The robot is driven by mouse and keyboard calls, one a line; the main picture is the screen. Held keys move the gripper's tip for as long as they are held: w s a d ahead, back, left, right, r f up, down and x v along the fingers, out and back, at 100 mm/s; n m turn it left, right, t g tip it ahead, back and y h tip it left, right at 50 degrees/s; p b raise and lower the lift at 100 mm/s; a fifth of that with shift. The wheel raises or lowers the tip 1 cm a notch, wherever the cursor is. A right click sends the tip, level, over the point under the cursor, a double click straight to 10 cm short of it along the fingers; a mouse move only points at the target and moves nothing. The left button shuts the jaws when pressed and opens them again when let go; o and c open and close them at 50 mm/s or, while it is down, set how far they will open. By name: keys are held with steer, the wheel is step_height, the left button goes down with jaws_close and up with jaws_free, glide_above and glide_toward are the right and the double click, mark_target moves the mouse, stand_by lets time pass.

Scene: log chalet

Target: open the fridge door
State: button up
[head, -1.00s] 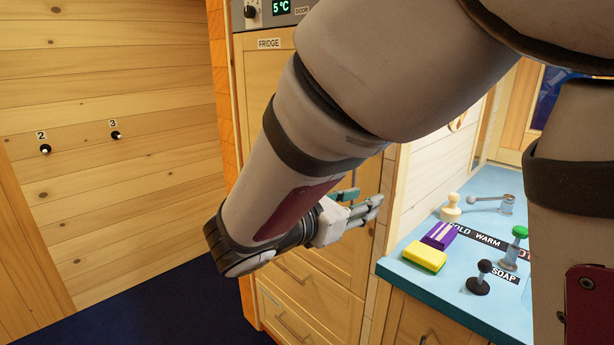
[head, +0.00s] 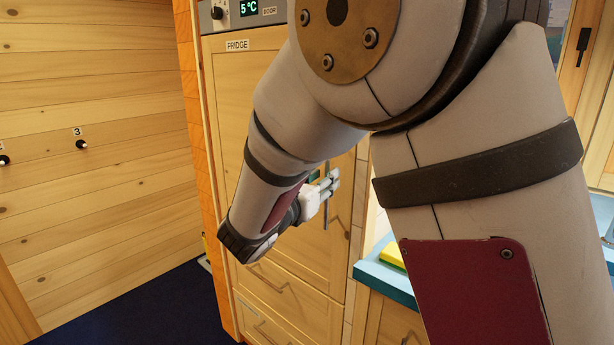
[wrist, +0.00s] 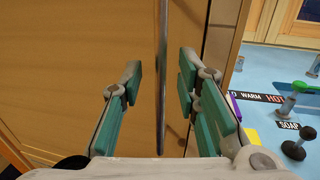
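The fridge door (head: 228,100) is a light wooden panel under a FRIDGE label (head: 237,45), and it looks shut. Its thin grey vertical handle (head: 326,215) is near the door's right edge, partly behind my gripper. In the wrist view the handle (wrist: 162,75) runs upright between my two fingers, with a gap on each side. My gripper (head: 330,183) is open at the handle, its green finger pads (wrist: 158,90) spread to either side. I cannot tell how deep the handle lies between the pads. My arm hides much of the door's upper right part.
A control panel (head: 255,10) reading 5 °C is above the door. Wooden drawers (head: 290,285) are below it. A blue counter (head: 385,278) with a yellow sponge (head: 392,256) is to the right; the wrist view shows a soap dispenser (wrist: 293,148). Dark floor is open at left.

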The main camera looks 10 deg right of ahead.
steer(key=shift+x, duration=1.3)
steer(key=shift+c, duration=0.6)
jaws_close()
